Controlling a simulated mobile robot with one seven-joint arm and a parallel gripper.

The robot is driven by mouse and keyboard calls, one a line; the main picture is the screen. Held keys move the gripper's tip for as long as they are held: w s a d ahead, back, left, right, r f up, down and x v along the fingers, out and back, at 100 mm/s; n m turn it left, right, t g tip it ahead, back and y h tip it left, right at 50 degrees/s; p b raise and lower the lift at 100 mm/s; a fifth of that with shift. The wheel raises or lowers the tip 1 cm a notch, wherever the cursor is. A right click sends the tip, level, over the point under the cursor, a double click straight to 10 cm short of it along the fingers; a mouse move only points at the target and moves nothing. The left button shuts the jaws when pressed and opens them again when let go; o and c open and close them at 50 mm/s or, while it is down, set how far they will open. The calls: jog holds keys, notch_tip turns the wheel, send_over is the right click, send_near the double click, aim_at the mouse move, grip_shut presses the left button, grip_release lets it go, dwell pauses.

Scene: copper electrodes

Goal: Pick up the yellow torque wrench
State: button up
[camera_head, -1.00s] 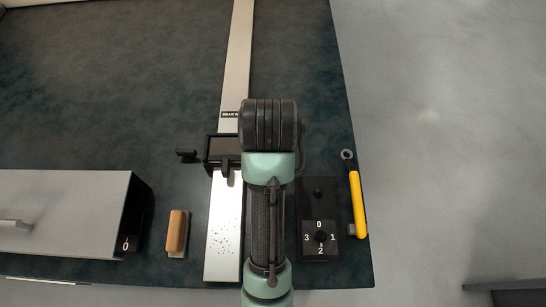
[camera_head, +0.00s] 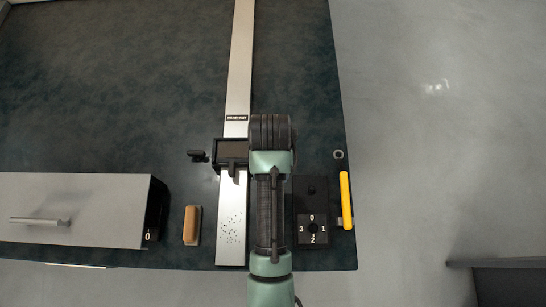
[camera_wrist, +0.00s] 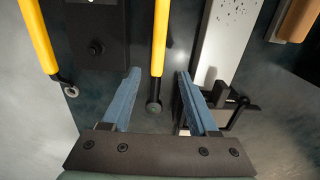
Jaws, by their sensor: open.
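Two yellow-handled tools show in the wrist view. One (camera_wrist: 38,40), at upper left, has a dark shank with a ring end; it matches the yellow tool (camera_head: 346,200) by the table's right edge in the head view. The other (camera_wrist: 160,38) has a dark round end and lies between my fingers in the picture. In the head view my arm hides that place. I cannot tell which one is the torque wrench. My gripper (camera_wrist: 157,76) is open, its two blue fingers on either side of the middle tool's lower part, with no contact visible.
A black dial plate (camera_head: 312,240) lies left of the right-hand tool. A long silver bar (camera_head: 231,205) with a black clamp (camera_head: 231,151) runs up the table. A wooden block (camera_head: 192,225) and a grey box (camera_head: 75,210) with a handle are farther left. The dark tabletop (camera_head: 120,90) behind is clear.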

jog(key=shift+w+d+f+p, duration=0.1)
jog(key=shift+f+p, duration=0.3)
jog(key=shift+f, duration=1.2)
jog(key=shift+w+d+f+p, duration=0.1)
jog(key=shift+f+p, duration=0.25)
jog(key=shift+f, duration=1.25)
grip_shut()
jog(key=shift+r, duration=0.1)
